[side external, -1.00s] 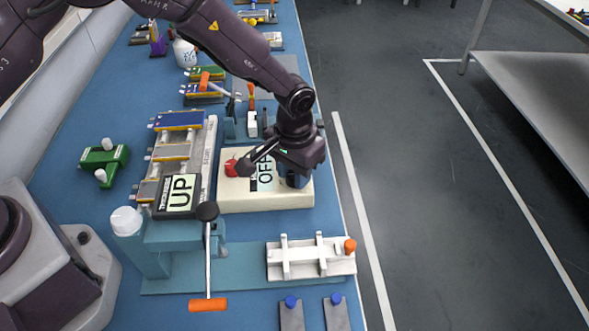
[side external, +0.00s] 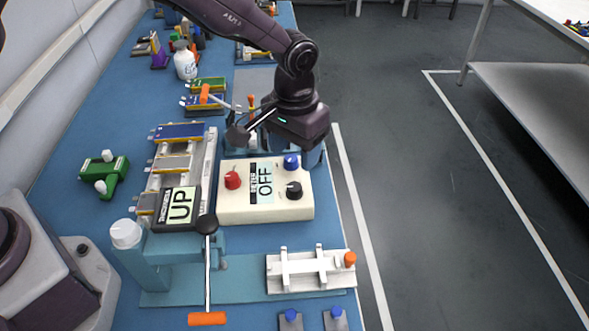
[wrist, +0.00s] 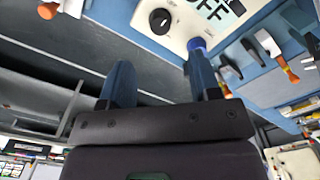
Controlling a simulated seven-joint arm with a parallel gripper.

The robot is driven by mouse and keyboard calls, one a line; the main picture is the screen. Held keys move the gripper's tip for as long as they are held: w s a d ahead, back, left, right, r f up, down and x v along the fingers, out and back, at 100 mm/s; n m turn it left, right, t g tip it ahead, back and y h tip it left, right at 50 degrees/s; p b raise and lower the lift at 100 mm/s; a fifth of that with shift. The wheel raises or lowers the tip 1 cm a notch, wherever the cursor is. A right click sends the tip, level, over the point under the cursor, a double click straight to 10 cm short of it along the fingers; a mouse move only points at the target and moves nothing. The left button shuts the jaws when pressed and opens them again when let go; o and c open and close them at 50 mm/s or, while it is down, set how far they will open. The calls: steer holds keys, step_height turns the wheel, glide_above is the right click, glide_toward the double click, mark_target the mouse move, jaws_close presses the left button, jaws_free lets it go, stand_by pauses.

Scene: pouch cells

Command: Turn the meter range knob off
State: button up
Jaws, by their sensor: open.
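The meter is a cream box (side external: 235,205) on the blue bench, with a display (side external: 263,181) reading OFF. It carries a red knob (side external: 232,180), a blue knob (side external: 291,162) and a black knob (side external: 294,190). No label shows which is the range knob. My gripper (side external: 297,150) is above the meter's far right edge, open and empty. In the wrist view its two dark blue fingers (wrist: 160,78) are apart. The blue knob (wrist: 197,45) appears just beyond the right fingertip; contact cannot be told. The black knob (wrist: 160,20) is farther off, with a white pointer mark.
A white fixture (side external: 310,271) lies in front. A battery rack (side external: 172,162) is left. Tools (wrist: 275,50) lie behind. The bench's right edge is close.

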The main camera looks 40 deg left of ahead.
step_height(320, 180, up, 4)
steer(key=shift+r, duration=0.1)
stand_by(0.4)
steer(key=s+a+r+t, duration=0.2)
steer(key=s+a+r, duration=0.6)
steer(key=s, duration=0.4)
steer(key=s+a+r+t, duration=0.3)
steer(key=s+a+r, duration=0.6)
steer(key=s, duration=0.2)
steer(key=shift+s+a+t, duration=0.15)
steer(key=shift+s+t, duration=0.15)
steer(key=shift+s, duration=0.1)
